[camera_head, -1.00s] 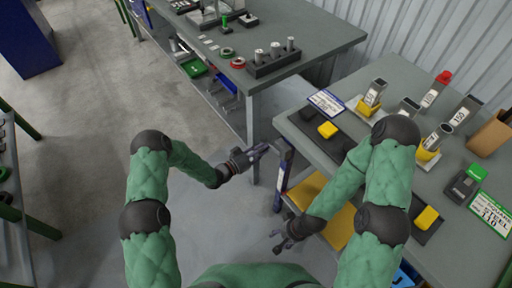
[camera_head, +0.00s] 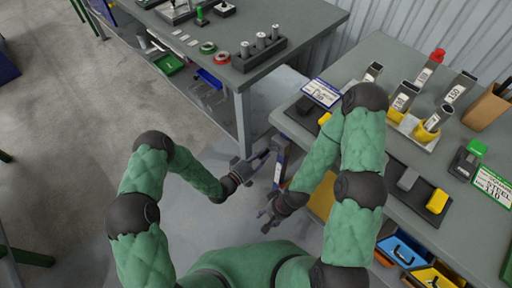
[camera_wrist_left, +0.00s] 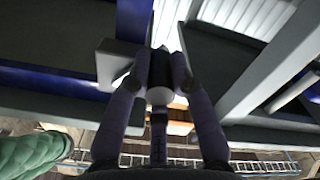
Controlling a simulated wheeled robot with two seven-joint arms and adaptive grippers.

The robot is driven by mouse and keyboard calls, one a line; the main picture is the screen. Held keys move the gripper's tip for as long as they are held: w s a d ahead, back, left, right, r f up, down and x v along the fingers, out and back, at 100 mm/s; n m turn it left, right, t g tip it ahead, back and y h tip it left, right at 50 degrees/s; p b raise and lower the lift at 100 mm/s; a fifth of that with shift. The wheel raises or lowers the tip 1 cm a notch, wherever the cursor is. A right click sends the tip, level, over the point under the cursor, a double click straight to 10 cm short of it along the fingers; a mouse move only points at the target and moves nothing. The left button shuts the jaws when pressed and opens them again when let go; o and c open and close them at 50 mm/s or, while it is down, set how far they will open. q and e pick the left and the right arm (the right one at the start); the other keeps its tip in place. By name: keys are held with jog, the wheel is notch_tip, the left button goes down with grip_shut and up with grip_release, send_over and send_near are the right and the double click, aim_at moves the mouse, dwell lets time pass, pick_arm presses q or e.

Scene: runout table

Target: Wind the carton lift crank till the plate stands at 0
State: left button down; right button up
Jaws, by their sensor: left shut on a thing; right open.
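In the left wrist view, the fingers of my left gripper (camera_wrist_left: 160,78) are shut on a crank handle (camera_wrist_left: 160,94), a dark cylinder with a pale end. In the head view, my left gripper (camera_head: 260,158) is beside the upright post (camera_head: 280,166) at the near left corner of the right table. The crank itself is too small to make out there. A yellow plate (camera_head: 322,203), probably the lift plate, is partly hidden behind my right arm. My right gripper (camera_head: 268,217) is open and empty, below the left one. No scale reading is legible.
The right table (camera_head: 425,150) holds steel blocks in yellow holders (camera_head: 405,122), a brown box (camera_head: 487,106) and a sign (camera_head: 321,92). Blue and orange bins (camera_head: 400,250) sit under its edge. Another table (camera_head: 290,20) stands behind. Open floor (camera_head: 80,130) is at left.

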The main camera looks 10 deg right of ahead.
pick_arm(q)
jog(key=shift+s+d+f+n, duration=0.3)
jog(key=shift+s+n, duration=0.25)
jog(key=shift+n, duration=0.65)
jog(key=shift+s+d+f+n, duration=0.2)
jog(key=shift+s+d+n, duration=0.3)
jog(key=shift+n, duration=0.7)
jog(key=shift+s+d+f+n, duration=0.3)
jog(key=shift+s+n, duration=0.3)
jog(key=shift+n, duration=0.6)
jog(key=shift+s, duration=0.1)
jog(key=c, duration=1.1)
grip_release()
jog(key=shift+r, duration=0.1)
jog(key=v, duration=1.1)
jog(key=shift+s+a, duration=0.15)
jog(key=shift+a, duration=0.25)
